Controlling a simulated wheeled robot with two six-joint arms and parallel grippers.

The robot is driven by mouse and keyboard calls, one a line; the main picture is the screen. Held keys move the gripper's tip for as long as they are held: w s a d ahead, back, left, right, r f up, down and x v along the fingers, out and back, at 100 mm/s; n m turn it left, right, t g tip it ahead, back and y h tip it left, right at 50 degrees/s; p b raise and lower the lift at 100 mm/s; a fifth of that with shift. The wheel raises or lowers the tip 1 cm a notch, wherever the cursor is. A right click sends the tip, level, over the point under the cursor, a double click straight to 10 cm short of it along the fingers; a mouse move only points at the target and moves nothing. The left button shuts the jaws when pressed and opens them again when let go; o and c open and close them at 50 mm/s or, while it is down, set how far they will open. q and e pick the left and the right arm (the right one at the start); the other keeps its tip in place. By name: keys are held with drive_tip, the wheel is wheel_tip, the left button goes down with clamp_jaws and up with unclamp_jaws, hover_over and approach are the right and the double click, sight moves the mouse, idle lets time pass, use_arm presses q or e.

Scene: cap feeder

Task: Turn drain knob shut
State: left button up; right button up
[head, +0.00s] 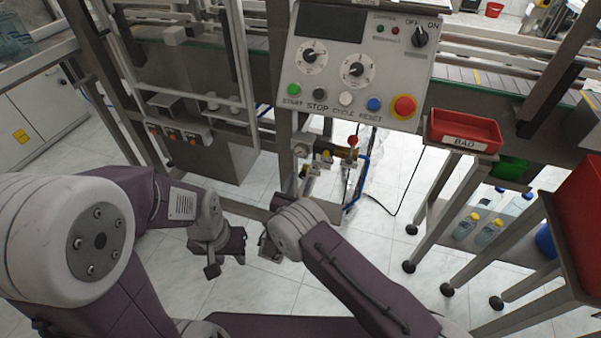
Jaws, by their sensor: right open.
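The air unit (322,151) hangs under the control panel, with a round gauge, a red knob (352,141), yellow-topped parts and bowls below. I cannot make out the drain knob; the lower end of the bowls is small and partly behind my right arm. My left gripper (228,265) is low and left of the unit, its fingers apart and empty. My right gripper (268,248) is open and empty, below and left of the unit, apart from it. Its wrist partly hides its fingers.
The control panel (340,112) with buttons and dials stands above the unit. A blue hose (358,185) and a black cable run down at its right. A red BAD bin (464,130) on a legged stand is to the right. Tiled floor between is clear.

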drive_tip(key=shift+w, duration=0.1)
clamp_jaws()
